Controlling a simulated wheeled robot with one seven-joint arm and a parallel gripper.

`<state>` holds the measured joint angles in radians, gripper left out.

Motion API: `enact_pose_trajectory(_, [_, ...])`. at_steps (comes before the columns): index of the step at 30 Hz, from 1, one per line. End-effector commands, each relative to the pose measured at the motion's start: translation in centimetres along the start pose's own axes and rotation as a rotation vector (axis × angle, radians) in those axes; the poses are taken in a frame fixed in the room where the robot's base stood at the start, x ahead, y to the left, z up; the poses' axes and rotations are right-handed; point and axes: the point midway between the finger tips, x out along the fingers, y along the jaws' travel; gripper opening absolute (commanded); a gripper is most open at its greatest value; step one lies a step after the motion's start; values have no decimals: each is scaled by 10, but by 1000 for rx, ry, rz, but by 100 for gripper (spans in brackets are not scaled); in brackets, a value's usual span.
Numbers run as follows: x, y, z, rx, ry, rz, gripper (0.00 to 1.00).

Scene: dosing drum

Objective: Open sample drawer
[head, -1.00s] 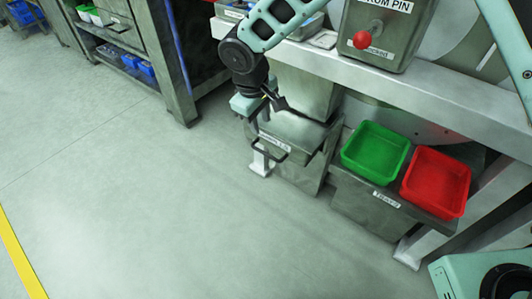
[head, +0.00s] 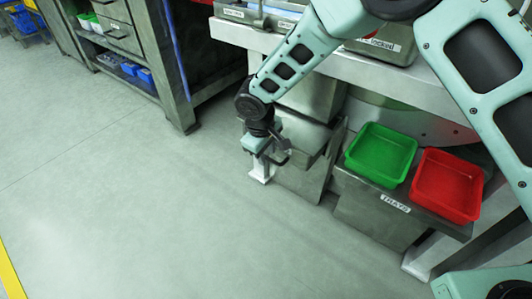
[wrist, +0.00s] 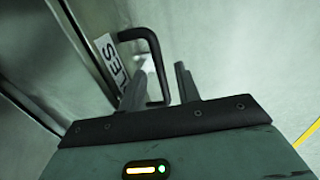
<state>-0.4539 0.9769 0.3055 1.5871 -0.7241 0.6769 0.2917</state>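The sample drawer (head: 300,180) is a grey metal box front under the bench. In the wrist view, its black bent handle (wrist: 150,48) stands out from the front beside a white label (wrist: 110,60), of which only the last letters show. My gripper (head: 275,160) is at the handle in the head view and covers most of it. In the wrist view, my gripper (wrist: 158,76) has its two fingers apart, with the handle's bar between them. I cannot tell whether either finger touches the bar.
A green tray (head: 381,152) and a red tray (head: 447,184) stand on a shelf labelled TRAYS, right of the drawer. The bench edge (head: 400,85) runs above. A grey cabinet (head: 180,105) stands at the back left. The floor in front is clear.

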Motion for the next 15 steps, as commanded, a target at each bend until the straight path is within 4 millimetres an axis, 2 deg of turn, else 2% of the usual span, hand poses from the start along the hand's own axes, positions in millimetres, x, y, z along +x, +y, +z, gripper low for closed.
enact_pose_trajectory(3, [0, 0, 0, 0, 0, 0, 33])
enact_pose_trajectory(4, [0, 0, 0, 0, 0, 0, 30])
enact_pose_trajectory(7, [0, 0, 0, 0, 0, 0, 2])
enact_pose_trajectory(15, [-1, -2, 0, -1, 0, 0, 0])
